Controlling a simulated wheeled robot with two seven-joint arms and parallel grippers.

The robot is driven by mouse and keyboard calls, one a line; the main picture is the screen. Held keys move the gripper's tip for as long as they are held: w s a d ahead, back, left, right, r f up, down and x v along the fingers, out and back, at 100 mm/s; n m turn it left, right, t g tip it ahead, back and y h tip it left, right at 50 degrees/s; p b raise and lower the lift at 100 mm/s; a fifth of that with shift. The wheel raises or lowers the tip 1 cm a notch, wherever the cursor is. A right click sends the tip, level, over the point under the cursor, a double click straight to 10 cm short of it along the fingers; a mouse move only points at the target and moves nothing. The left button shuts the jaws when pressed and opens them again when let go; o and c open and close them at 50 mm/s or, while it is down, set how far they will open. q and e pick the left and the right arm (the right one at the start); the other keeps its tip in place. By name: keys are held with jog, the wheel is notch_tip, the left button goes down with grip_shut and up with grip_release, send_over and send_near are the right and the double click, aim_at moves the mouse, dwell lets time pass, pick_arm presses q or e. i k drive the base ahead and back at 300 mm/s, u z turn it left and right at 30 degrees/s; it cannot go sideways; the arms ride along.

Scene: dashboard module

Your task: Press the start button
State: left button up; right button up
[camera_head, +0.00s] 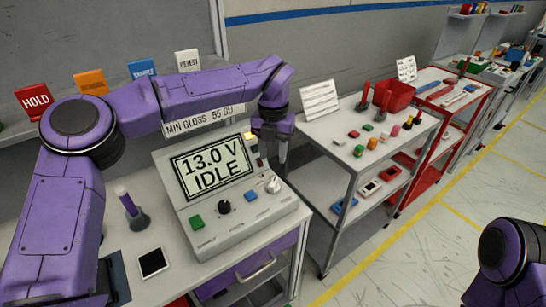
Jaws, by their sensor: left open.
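A grey console (240,232) stands on the bench. Its tilted screen (212,168) reads "13.0 V IDLE". On its front panel are a green button (197,222), a black knob (224,206), a blue button (250,196) and a pale knob or switch (272,184). The small labels are too blurred to read, so I cannot tell which control is marked start. My left gripper (273,158) points down over the console's right side, near the pale knob, open and holding nothing visible. Whether it touches the console is unclear. My right gripper is out of view.
A small amber light (249,135) glows at the screen's upper right. A grey cart (352,165) stands to the right.

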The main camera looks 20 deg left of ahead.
aim_at(250, 196)
jog(key=k, duration=1)
